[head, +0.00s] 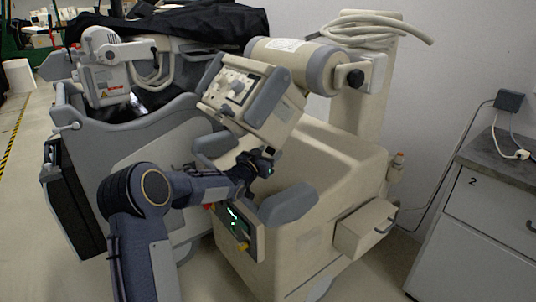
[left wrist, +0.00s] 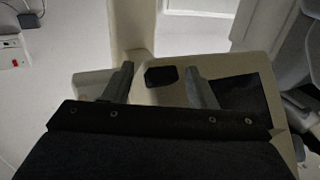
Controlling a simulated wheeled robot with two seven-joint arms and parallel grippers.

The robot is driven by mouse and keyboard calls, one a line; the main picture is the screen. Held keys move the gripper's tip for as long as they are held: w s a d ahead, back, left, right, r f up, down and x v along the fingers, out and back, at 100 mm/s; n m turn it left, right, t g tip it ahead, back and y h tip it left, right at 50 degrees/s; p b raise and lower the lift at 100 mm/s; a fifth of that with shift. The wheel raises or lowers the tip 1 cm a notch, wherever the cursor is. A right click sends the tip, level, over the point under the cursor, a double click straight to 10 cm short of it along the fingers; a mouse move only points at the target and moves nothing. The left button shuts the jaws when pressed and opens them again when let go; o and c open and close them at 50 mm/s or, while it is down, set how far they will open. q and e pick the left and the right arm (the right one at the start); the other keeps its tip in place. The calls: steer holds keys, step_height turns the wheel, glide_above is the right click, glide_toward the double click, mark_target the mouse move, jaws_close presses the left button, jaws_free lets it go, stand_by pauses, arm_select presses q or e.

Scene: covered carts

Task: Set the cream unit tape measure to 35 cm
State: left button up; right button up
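The cream unit (head: 330,165) stands in the middle of the head view, with a tilted cream head with a control panel (head: 238,85) at its top. My left gripper (head: 262,163) is just below that head, over the unit's body and between its grey handles. In the left wrist view its two grey fingers (left wrist: 162,86) are apart, with nothing held. A small black block (left wrist: 161,76) shows between and beyond them on a cream surface; I cannot tell whether it is the tape measure or whether the fingers touch it. No tape scale is readable. My right gripper is not in view.
A second, grey-sided unit (head: 150,137) with a black cover (head: 175,22) stands close on the left. A lit display (head: 234,220) is on the cream unit's front, below my left arm. A cream drawer (head: 364,230) juts out at right. A grey-topped cabinet (head: 487,225) stands further right.

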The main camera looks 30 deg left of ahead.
arm_select(q)
jaws_close()
steer(key=s+f+b, duration=0.1)
steer(key=s+f, duration=0.1)
steer(key=s+a+f+b, duration=0.1)
steer(key=s+f+b, duration=0.1)
steer(key=f, duration=0.1)
steer(key=s+a+f+b, duration=0.1)
steer(key=s+f+b, duration=0.1)
steer(key=shift+s+a+f, duration=0.1)
steer(key=shift+a+f, duration=0.15)
steer(key=shift+f, duration=0.05)
steer(key=shift+s, duration=0.1)
steer(key=shift+o, duration=0.5)
jaws_free()
steer(key=shift+r, duration=0.1)
steer(key=s, duration=0.7)
steer(key=shift+s, duration=0.4)
